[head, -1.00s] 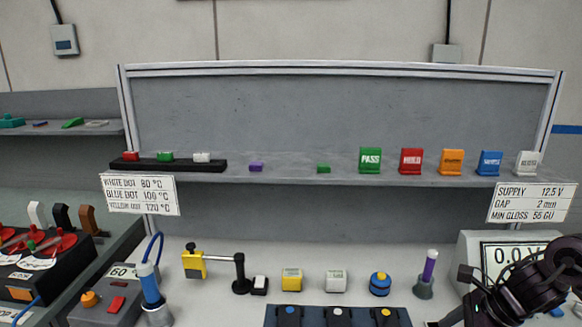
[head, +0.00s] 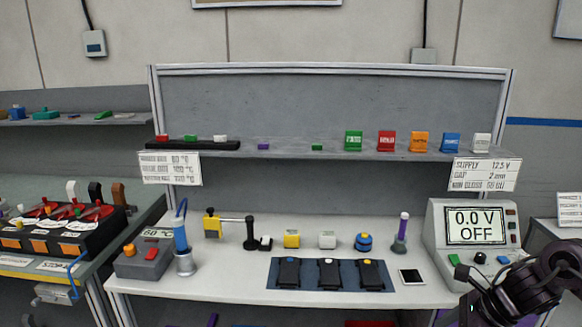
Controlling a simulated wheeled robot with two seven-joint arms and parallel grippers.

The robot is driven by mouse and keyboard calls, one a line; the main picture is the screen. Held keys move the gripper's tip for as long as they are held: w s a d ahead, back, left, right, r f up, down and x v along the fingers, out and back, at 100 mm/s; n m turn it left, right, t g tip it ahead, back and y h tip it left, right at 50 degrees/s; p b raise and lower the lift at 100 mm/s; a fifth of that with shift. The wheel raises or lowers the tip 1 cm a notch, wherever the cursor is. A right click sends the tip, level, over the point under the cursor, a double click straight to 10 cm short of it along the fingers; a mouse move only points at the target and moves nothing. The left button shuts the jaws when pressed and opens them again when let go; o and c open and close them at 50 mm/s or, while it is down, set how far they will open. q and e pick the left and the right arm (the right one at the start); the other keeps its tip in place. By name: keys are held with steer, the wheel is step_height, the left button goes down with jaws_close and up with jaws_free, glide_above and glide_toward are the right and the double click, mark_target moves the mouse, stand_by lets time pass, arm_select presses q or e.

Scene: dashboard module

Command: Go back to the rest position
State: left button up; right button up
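My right arm comes in at the lower right of the head view, and its dark gripper (head: 474,309) points left in front of the bench's right end. Whether its fingers are open or shut does not show clearly. It overlaps the lower part of the power supply (head: 436,232) in the picture, whose display reads 0.0 V OFF. I see nothing held in it. My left gripper is not in view.
The white bench (head: 220,285) carries a blue mat (head: 308,282) with three dark modules, a blue soldering iron in its stand (head: 186,264), and small blocks. A shelf (head: 290,151) holds coloured tags. A side bench (head: 60,265) with red-levered equipment stands left.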

steer(key=w+a+f+m+t+y, duration=0.1)
steer(key=w+a+f+m+t, duration=0.15)
steer(key=f+m, duration=0.85)
steer(key=w+a+f+m+t, duration=0.15)
steer(key=w+f+m, duration=0.25)
steer(key=f+m, duration=0.7)
steer(key=s+f+m+h, duration=0.2)
steer(key=s+f+m, duration=0.3)
steer(key=f, duration=0.8)
steer(key=s+f+m+g+h, duration=0.1)
steer(key=s+f+m, duration=0.5)
steer(key=s+f, duration=0.35)
steer(key=s+a+f+m+g+h, duration=0.1)
steer(key=s+f+m, duration=0.3)
steer(key=s, duration=0.6)
steer(key=s+a+f+m+g+h, duration=0.1)
steer(key=s+f+m, duration=0.3)
steer(key=s, duration=0.6)
steer(key=s+a+f+m+g+h, duration=0.1)
steer(key=s+f+m+g, duration=0.2)
steer(key=s+f, duration=0.3)
steer(key=s+m, duration=0.1)
steer(key=s, duration=0.4)
steer(key=shift+m+h, duration=0.3)
steer(key=shift+h, duration=0.1)
